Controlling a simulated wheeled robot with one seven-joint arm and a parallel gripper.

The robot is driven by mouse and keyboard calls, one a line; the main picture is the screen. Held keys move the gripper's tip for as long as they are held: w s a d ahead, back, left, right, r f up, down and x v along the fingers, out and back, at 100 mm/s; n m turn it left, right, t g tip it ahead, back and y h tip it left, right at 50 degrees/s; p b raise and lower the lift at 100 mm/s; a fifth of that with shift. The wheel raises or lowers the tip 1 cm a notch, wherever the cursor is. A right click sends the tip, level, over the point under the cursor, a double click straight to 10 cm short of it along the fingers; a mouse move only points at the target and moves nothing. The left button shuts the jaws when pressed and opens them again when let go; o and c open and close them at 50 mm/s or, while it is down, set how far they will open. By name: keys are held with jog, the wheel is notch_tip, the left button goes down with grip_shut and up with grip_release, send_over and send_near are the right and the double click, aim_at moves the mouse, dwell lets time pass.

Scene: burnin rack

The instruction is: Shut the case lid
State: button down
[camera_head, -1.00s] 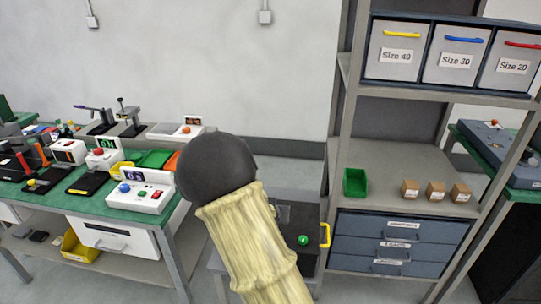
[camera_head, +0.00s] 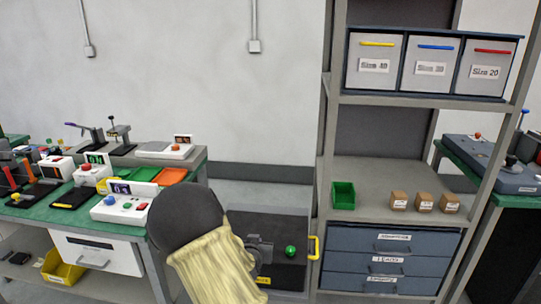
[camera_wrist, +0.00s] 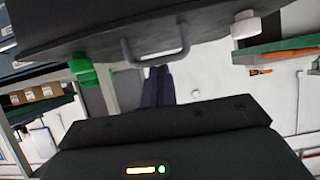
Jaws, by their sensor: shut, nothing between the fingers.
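A low dark case (camera_head: 288,272), which I take to be the task's case, stands between the bench and the rack. It has a green knob (camera_head: 290,251) and a yellow handle (camera_head: 313,247). I cannot tell the lid's angle for sure. In the wrist view, which looks upside down, a dark panel (camera_wrist: 75,28) crosses the top with a grey loop handle (camera_wrist: 155,50). The green knob (camera_wrist: 84,70) is on its left and a white knob (camera_wrist: 245,26) on its right. My gripper's fingers (camera_wrist: 158,86) are shut and empty, close to the loop handle; contact is unclear. My sleeved arm hides part of the case.
A rack (camera_head: 400,212) with drawers, a green bin (camera_head: 343,195) and small cartons stands close on the right. A green-topped bench (camera_head: 75,213) with devices stands on the left. A yellow bin (camera_head: 62,268) is on its lower shelf.

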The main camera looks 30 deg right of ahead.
jog(key=shift+s+a+f+g, duration=0.15)
jog(key=shift+s+a+f, duration=0.1)
jog(key=shift+f, duration=0.25)
jog(key=shift+s+a+f+g, duration=0.15)
jog(key=shift+s+f, duration=0.1)
jog(key=shift+f, duration=0.25)
jog(key=r+p, duration=0.1)
jog(key=r, duration=0.1)
jog(key=w+r+p, duration=0.1)
jog(key=r, duration=0.1)
jog(key=r+p, duration=0.1)
jog(key=r, duration=0.1)
jog(key=shift+w+d+p, duration=0.3)
jog(key=shift+d+p, duration=0.1)
jog(key=s+a+f, duration=0.1)
jog(key=s+a, duration=0.4)
jog(key=s, duration=0.3)
jog(key=shift+s+f+b, duration=0.15)
jog(key=shift+f+b, duration=0.15)
jog(key=shift+b, duration=0.15)
jog(key=shift+a, duration=0.1)
